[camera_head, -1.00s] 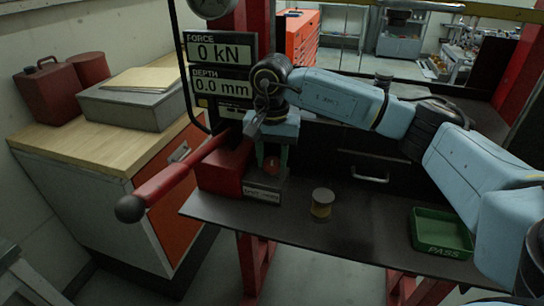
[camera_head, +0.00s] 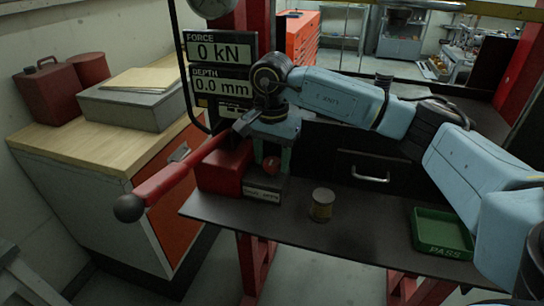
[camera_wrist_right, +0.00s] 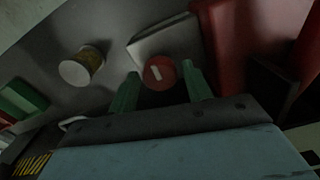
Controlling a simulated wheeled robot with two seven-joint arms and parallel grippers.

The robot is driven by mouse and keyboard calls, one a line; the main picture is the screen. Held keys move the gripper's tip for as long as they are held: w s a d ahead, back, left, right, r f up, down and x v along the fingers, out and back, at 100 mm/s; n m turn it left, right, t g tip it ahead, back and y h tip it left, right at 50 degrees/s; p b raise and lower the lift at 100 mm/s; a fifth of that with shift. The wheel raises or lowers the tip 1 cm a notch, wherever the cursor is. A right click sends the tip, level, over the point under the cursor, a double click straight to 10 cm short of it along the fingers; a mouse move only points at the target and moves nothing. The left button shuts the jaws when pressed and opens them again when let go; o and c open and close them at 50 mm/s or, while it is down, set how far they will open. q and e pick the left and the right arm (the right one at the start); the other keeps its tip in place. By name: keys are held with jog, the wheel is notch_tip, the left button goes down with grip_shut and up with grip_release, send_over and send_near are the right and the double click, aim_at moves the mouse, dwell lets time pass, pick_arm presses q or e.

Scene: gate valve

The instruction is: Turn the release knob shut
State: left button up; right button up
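The release knob (camera_head: 271,164) is a small round red knob on the front of the press base, above a grey labelled block (camera_head: 264,192). In the right wrist view, the knob (camera_wrist_right: 159,73) has a pale mark on its face. My right gripper (camera_head: 272,160) points down at it with its two green fingers. In the wrist view, the right gripper (camera_wrist_right: 162,90) is open, one finger on each side of the knob, with visible gaps. Whether the fingertips reach the knob's depth is unclear. My left gripper is not in view.
A red lever (camera_head: 175,183) with a black ball end sticks out left of the knob. A red housing (camera_head: 224,170) stands beside the knob. A small tin (camera_head: 322,204) and a green PASS tray (camera_head: 441,232) are on the dark bench. The display (camera_head: 221,66) reads 0 kN and 0.0 mm.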

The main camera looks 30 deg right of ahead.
aim_at(272, 161)
jog(key=shift+o, duration=0.8)
notch_tip(272, 161, up, 13)
jog(key=shift+r, duration=0.2)
